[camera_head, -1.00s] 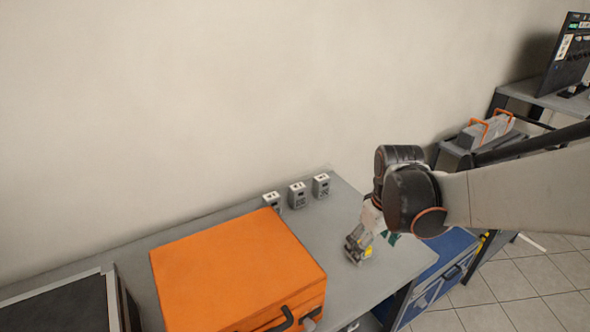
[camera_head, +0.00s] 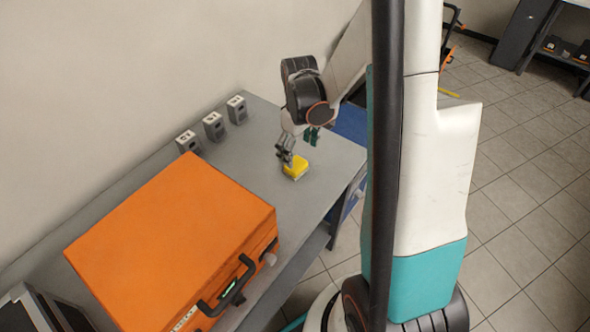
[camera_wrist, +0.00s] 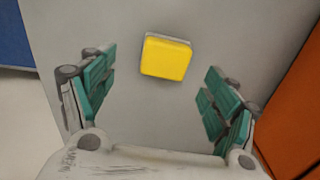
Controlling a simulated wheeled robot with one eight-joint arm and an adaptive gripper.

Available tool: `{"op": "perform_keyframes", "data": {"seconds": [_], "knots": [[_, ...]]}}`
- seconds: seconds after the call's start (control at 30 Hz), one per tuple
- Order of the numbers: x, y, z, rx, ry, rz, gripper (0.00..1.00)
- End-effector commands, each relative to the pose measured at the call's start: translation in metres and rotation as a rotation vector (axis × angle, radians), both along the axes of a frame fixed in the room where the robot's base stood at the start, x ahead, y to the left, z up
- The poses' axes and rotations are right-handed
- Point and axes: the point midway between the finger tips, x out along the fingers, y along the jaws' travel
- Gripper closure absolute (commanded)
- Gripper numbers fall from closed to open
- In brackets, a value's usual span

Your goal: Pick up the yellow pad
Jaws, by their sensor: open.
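The yellow pad (camera_head: 295,168) is a small yellow block with a pale base, lying on the grey table near its right end. In the wrist view the yellow pad (camera_wrist: 166,57) sits between the lines of the two fingers, a little beyond their tips. My gripper (camera_head: 298,147) is over the table right by the pad, with one finger in front of part of it in the head view. In the wrist view my gripper (camera_wrist: 155,95) has its green-padded fingers spread wide with nothing between them.
A large orange case (camera_head: 170,245) with a black handle stands on the table (camera_head: 255,133) left of the pad. Several small grey socket-like boxes (camera_head: 213,125) line the table's back edge by the wall. Bare tabletop surrounds the pad. A blue surface (camera_wrist: 14,38) shows beside the table.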

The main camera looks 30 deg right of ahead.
Motion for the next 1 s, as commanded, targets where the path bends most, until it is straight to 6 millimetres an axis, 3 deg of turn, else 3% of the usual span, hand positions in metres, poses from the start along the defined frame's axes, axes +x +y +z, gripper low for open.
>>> {"op": "perform_keyframes", "data": {"seconds": [0.27, 0.6, 0.87, 1.0], "knots": [[0.0, 0.002, -0.016, 0.0, 0.0, 0.001, 0.2], [0.001, 0.008, -0.061, 0.0, -0.001, 0.0, 0.2], [0.001, 0.008, -0.061, 0.0, -0.001, 0.0, 0.2], [0.001, 0.008, -0.061, 0.0, -0.001, 0.0, 0.52]]}}
